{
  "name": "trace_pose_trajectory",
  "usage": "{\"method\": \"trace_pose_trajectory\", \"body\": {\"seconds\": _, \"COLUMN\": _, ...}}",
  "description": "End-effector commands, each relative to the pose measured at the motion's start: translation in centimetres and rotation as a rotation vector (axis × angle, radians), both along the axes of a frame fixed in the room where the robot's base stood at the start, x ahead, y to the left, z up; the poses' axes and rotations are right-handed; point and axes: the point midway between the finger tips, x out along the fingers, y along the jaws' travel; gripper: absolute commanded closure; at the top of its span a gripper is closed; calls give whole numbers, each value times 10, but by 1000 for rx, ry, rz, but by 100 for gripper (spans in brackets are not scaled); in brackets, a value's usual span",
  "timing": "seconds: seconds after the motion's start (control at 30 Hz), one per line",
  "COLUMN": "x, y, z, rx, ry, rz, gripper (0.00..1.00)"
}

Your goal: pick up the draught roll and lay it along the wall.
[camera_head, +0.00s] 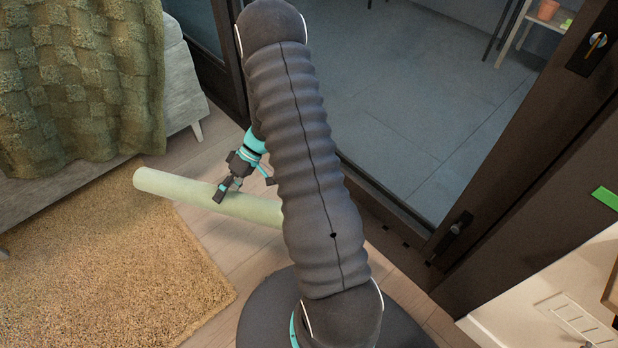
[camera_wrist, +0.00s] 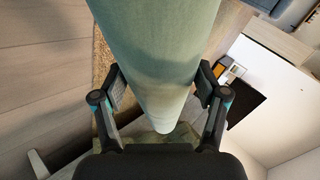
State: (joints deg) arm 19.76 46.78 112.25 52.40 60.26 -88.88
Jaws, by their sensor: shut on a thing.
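The draught roll (camera_head: 178,187) is a long, pale green cylinder in the head view. It runs from the rug's far edge rightward until my arm hides its right end. My gripper (camera_head: 228,190) is shut on the roll, nearer its left end. In the wrist view the roll (camera_wrist: 155,50) runs between the two fingers of my gripper (camera_wrist: 160,92), with a pad against each side. Whether the roll touches the floor or hangs above it, I cannot tell.
A shaggy tan rug (camera_head: 110,260) lies at the lower left. A sofa with a green throw (camera_head: 85,80) stands at the upper left. A dark-framed glass door (camera_head: 410,100) is behind my arm. A white cabinet (camera_head: 560,300) is at the lower right. Wooden floor (camera_head: 225,245) shows between.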

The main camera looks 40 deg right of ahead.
Motion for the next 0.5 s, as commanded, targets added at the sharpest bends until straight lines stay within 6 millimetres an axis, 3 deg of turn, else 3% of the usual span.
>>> {"method": "trace_pose_trajectory", "body": {"seconds": 0.27, "x": -46, "y": -19, "z": -34, "rx": 2, "ry": 1, "rz": 586, "gripper": 97}}
{"method": "trace_pose_trajectory", "body": {"seconds": 0.5, "x": -75, "y": -67, "z": -57, "rx": 2, "ry": 1, "rz": 1101, "gripper": 97}}
